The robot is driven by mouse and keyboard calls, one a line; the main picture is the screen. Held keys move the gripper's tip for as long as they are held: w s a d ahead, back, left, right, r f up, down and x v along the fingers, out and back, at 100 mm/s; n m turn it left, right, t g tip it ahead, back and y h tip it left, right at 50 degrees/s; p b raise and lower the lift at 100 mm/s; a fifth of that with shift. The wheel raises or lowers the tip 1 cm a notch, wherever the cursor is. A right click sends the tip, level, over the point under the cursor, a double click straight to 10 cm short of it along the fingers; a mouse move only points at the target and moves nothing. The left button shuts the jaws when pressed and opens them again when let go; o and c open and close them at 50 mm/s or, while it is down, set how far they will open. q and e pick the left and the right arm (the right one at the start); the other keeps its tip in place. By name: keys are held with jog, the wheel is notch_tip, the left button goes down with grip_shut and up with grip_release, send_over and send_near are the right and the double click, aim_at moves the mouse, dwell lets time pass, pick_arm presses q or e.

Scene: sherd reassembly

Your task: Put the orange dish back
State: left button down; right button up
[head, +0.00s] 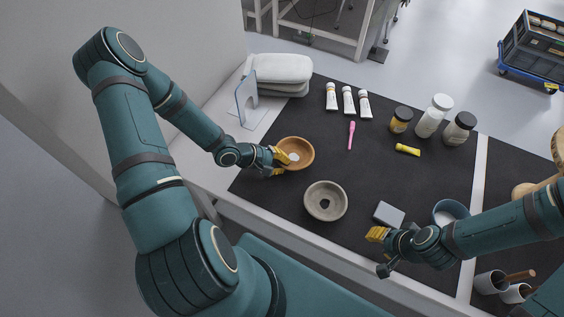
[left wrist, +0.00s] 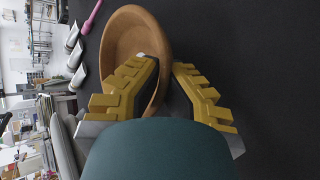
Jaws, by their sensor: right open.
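The orange dish (head: 304,147), a round shallow bowl, is at the left part of the black mat. A small pale patch shows inside it. My left gripper (head: 280,158) is at its left rim. In the left wrist view the dish (left wrist: 122,38) shows with its wall between the fingertips of my gripper (left wrist: 166,68), one finger inside and one outside. The fingers look closed on the wall; whether the dish is lifted is unclear. My right gripper (head: 377,236) is open and empty, just left of and in front of a grey block (head: 389,214).
A grey ring-shaped dish (head: 325,214) with a dark centre lies between the grippers. A clear stand (head: 246,100) is left. The mat's middle is free.

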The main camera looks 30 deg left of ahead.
pick_arm(q)
jog(key=shift+f, duration=0.6)
jog(key=shift+s+f+b, duration=0.25)
jog(key=shift+f+b, duration=0.2)
jog(key=shift+f, duration=0.1)
jog(key=c, duration=1.1)
grip_release()
jog(key=shift+s, duration=0.1)
jog(key=shift+o, duration=0.2)
jog(key=shift+a, duration=0.1)
jog(key=shift+s+a+r, duration=0.15)
jog(key=shift+a+r, duration=0.25)
jog(key=shift+r, duration=0.05)
jog(key=v, duration=0.5)
jog(key=shift+s+a+r, duration=0.1)
jog(key=shift+r, duration=0.15)
jog(key=shift+s+a+r, duration=0.35)
jog(key=shift+s+r, duration=0.05)
jog(key=shift+r, duration=0.2)
